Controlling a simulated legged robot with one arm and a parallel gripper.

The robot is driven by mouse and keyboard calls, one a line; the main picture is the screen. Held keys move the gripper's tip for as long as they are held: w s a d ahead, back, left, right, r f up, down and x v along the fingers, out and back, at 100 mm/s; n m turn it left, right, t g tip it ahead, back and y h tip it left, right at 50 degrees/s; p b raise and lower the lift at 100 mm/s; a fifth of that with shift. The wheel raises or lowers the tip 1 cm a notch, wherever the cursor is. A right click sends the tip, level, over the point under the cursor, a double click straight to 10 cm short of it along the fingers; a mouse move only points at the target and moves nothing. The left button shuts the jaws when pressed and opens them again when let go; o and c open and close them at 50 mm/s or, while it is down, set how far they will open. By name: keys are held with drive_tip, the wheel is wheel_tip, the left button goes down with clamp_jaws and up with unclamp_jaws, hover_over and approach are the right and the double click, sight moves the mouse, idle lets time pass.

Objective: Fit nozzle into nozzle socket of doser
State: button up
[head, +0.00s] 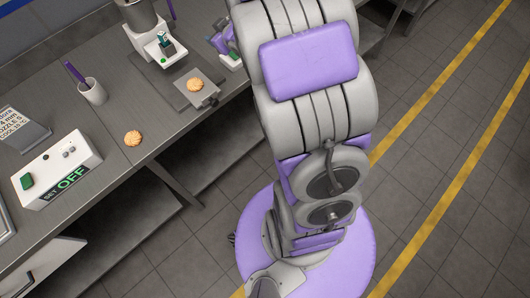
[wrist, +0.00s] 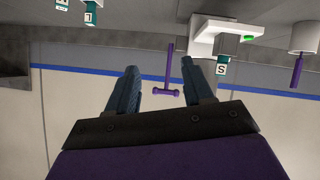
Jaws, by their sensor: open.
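A nozzle marked S (wrist: 222,66), teal with a white letter plate, stands at a white base with a green light (wrist: 215,35) in the wrist view. In the head view, a dark green nozzle (head: 165,42) is on the white base (head: 158,52) below the grey doser (head: 140,15). The nozzle socket cannot be made out. My gripper (wrist: 158,72) is open and empty, its two dark fingers apart. The S nozzle is to the right of the fingers, farther off and not between them. In the head view my gripper is mostly hidden behind my arm.
More lettered nozzles (wrist: 91,15) show at top left in the wrist view. A purple T-shaped handle (wrist: 168,75) appears between the fingers, farther away.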

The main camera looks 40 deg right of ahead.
drive_tip(key=s+r+m+g+h, duration=0.35)
drive_tip(key=s+g, duration=0.25)
drive_tip(key=s, duration=0.9)
drive_tip(key=s+a+g+y, duration=0.1)
drive_tip(key=s+a, duration=0.3)
drive_tip(key=s, duration=0.5)
drive_tip(key=s+a+g+y, duration=0.1)
drive_tip(key=s+a+g, duration=0.3)
drive_tip(key=s, duration=0.5)
drive_tip(key=s+a+r+g+y, duration=0.1)
drive_tip(key=s+a, duration=0.3)
drive_tip(key=s, duration=0.5)
drive_tip(key=shift+s+a+g, duration=0.2)
drive_tip(key=shift+a+g, duration=0.1)
drive_tip(key=shift+g, duration=0.6)
drive_tip(key=shift+m, duration=0.25)
